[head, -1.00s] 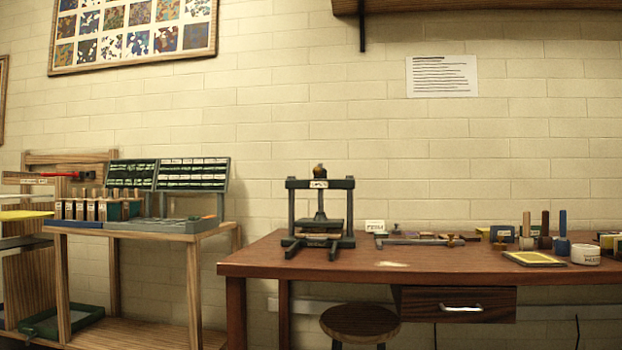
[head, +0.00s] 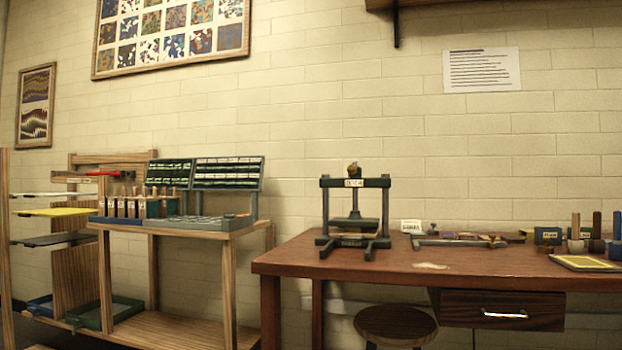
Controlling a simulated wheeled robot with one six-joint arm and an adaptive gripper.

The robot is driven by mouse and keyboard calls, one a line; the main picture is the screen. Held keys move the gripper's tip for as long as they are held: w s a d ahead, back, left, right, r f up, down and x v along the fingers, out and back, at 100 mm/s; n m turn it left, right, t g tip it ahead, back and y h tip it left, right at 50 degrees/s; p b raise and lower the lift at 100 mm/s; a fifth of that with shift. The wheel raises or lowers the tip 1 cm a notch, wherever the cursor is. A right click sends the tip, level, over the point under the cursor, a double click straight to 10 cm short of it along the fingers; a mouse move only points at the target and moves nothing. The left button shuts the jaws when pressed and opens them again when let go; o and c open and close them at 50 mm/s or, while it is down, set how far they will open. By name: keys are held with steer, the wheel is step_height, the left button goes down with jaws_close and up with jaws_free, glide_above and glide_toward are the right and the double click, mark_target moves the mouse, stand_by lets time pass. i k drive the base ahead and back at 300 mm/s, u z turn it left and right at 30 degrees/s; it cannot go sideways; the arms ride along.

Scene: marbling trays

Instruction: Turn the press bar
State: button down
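A dark green press (head: 325,214) stands on the left end of the brown wooden table (head: 400,280). It has two uprights, a top beam (head: 372,182) with a small white label, and a raised plate (head: 355,222) on a central screw. A small brown and dark knob (head: 353,170) sits on top of the beam. A long bar with a brown end (head: 455,242) lies on the table just right of the press. I cannot tell whether this bar belongs to the press. My gripper is not in view.
A round stool (head: 396,325) stands under the table's front edge, beside a drawer (head: 502,311). Jars and blocks crowd the table's right side.

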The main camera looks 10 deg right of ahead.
mark_target(352, 171)
steer(key=z, duration=0.25)
steer(key=i, duration=0.55)
steer(key=z, duration=0.5)
